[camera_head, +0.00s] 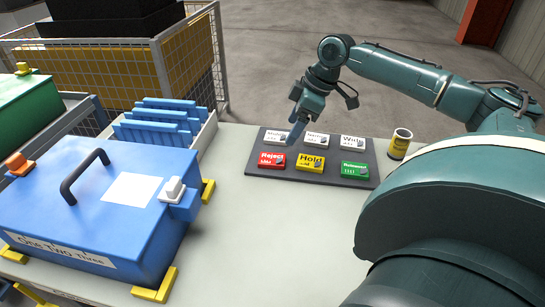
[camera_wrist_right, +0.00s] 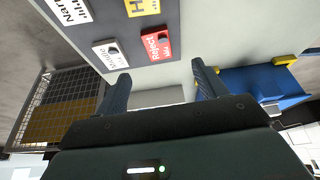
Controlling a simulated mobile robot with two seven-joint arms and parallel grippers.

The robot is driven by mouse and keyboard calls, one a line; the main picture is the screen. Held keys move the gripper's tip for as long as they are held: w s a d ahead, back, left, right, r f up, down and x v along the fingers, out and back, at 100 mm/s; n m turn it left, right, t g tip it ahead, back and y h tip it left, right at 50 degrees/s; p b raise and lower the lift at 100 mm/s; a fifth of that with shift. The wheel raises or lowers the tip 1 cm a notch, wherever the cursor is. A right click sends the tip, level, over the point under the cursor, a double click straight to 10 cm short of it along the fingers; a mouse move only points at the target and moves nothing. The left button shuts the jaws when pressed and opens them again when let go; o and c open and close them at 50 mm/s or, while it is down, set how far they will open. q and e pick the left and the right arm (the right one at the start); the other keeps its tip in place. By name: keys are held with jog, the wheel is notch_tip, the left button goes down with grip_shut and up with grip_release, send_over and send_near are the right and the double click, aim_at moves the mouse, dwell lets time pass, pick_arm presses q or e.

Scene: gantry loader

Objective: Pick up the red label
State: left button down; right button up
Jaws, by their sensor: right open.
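The red label (camera_head: 271,161), marked "Reject", lies at the front left of a dark grey board (camera_head: 327,181) on the table. The red label also shows in the right wrist view (camera_wrist_right: 157,47), beyond the space between the fingers. My right gripper (camera_head: 297,131) hangs above the board's left part, near the red label and apart from it. In the right wrist view the right gripper (camera_wrist_right: 160,86) is open, with nothing between its fingers. My left gripper is out of view.
A yellow "Hold" label (camera_head: 310,163) and a green label (camera_head: 354,170) share the front row; several white labels (camera_head: 317,140) lie behind. A blue case (camera_head: 100,215) fills the left. The table before the board is clear.

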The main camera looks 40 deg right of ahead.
send_over(273, 158)
jog(key=s+d, duration=0.2)
jog(key=s, duration=0.1)
jog(key=f, duration=0.5)
jog(key=shift+w+a+f, duration=0.25)
jog(key=x, duration=0.5)
jog(key=shift+w+d, duration=0.15)
jog(key=shift+w, duration=0.1)
jog(key=c, duration=1.1)
